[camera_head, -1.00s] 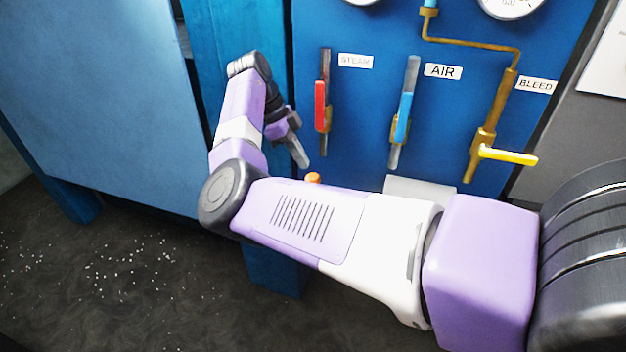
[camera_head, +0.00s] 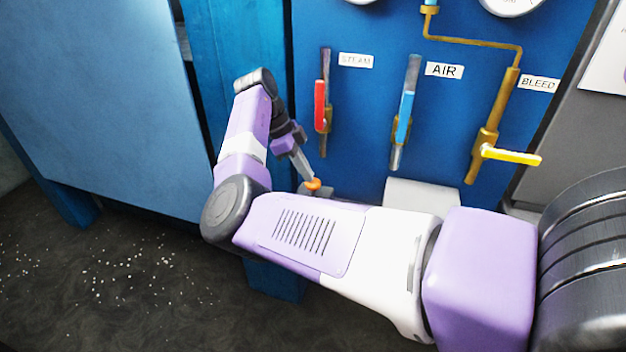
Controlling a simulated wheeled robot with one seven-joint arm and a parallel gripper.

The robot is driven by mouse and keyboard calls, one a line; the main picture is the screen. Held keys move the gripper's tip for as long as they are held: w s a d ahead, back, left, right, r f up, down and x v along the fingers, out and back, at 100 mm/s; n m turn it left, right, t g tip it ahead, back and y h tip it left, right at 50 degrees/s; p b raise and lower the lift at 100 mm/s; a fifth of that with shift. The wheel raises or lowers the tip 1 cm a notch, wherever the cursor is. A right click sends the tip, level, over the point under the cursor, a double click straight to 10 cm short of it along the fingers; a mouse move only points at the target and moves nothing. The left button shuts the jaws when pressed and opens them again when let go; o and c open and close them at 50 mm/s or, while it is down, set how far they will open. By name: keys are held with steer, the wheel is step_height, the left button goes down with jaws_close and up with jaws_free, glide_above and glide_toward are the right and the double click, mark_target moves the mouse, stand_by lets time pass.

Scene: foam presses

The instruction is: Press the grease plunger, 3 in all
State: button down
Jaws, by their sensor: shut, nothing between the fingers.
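The grease plunger's orange knob (camera_head: 313,184) stands low in front of the blue panel, just above my forearm in the picture. A grey part shows beside and below the knob; the rest is hidden behind my arm. My gripper (camera_head: 311,174) is shut and empty, pointing down and to the right. Its fingertips are at the top of the orange knob and appear to touch it; I cannot tell whether they press on it.
On the blue panel are a red-handled STEAM valve (camera_head: 320,105), a blue-handled AIR valve (camera_head: 405,115) and a yellow-handled BLEED valve (camera_head: 510,156). A white box (camera_head: 422,195) sits right of the knob. A blue cabinet (camera_head: 100,100) stands at left.

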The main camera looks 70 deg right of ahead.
step_height(320, 180, down, 3)
steer(key=shift+f+b, duration=0.1)
steer(key=shift+b, duration=0.6)
steer(key=shift+w+a+r+b, duration=0.2)
steer(key=shift+w+r, duration=0.1)
steer(key=shift+w, duration=0.4)
steer(key=shift+w+a+r+b, duration=0.15)
steer(key=shift+w+r+b, duration=0.1)
steer(key=shift+w, duration=0.45)
steer(key=shift+r, duration=0.1)
steer(key=d+v, duration=0.1)
steer(key=v, duration=0.6)
steer(key=shift+w+a+r+b, duration=0.15)
steer(key=shift+a+r+b, duration=0.2)
steer(key=shift+a+b, duration=0.15)
steer(key=shift+a, duration=0.1)
